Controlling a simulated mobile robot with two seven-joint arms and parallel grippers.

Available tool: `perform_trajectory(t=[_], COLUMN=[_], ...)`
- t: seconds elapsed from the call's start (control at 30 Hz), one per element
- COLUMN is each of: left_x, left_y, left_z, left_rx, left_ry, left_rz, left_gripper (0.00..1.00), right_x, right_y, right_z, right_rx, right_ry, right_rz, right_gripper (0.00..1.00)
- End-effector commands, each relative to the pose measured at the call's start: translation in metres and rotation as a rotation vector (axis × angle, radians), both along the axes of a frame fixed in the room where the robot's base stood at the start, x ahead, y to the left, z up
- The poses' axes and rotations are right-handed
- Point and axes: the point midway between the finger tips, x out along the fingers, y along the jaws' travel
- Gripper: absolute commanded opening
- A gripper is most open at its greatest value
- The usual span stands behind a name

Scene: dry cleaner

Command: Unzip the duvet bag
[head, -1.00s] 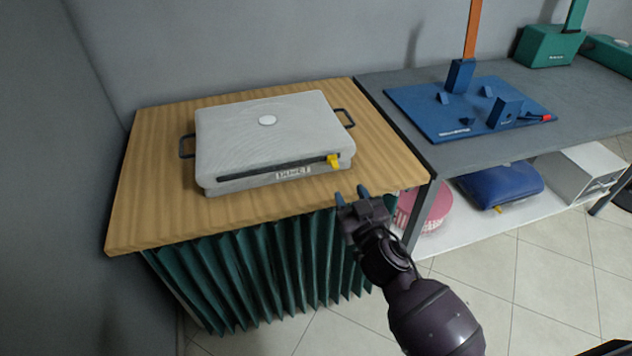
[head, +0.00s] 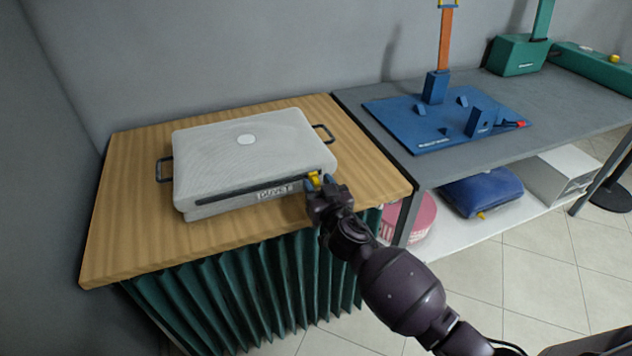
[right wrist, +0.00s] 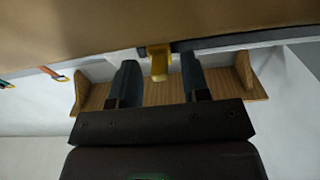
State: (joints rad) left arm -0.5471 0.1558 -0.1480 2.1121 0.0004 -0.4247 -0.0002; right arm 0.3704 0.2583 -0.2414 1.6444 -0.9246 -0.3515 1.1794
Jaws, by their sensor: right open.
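The grey duvet bag (head: 250,150) lies flat on the wooden table top, with a dark zip line along its front side and a "DUVET" label below it. The yellow zip pull (head: 314,179) is at the right end of that line. My right gripper (head: 314,184) is at the pull, its fingers open on either side of it. In the right wrist view the yellow pull (right wrist: 159,63) hangs between the two open fingertips (right wrist: 158,82), apart from both. My left gripper is not in view.
The wooden table (head: 120,220) has bare room left of and in front of the bag. Dark handles (head: 165,169) stick out at the bag's sides. A grey bench (head: 400,110) with a blue board (head: 410,112) adjoins on the right. A green pleated curtain (head: 240,290) hangs below.

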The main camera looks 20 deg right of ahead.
Motion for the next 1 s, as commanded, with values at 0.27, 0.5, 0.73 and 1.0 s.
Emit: perform_trajectory(t=[0.27,0.5,0.73,1.0], left_x=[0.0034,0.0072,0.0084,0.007], left_y=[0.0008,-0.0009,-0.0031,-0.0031], left_z=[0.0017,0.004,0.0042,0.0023], left_rx=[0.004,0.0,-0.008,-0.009], left_ry=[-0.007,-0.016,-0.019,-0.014], left_rz=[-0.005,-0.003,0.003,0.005], left_gripper=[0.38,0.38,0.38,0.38], right_x=[0.0143,0.0145,0.0143,0.0145], right_y=[0.0004,0.0003,0.0003,0.0004], right_z=[-0.0001,0.0002,0.0001,0.0], right_rx=[0.0,0.0,0.0,0.0], right_ry=[0.0,0.0,0.0,0.0], right_rz=[0.0,0.0,0.0,0.0], right_gripper=[0.43,0.43,0.07,0.0])
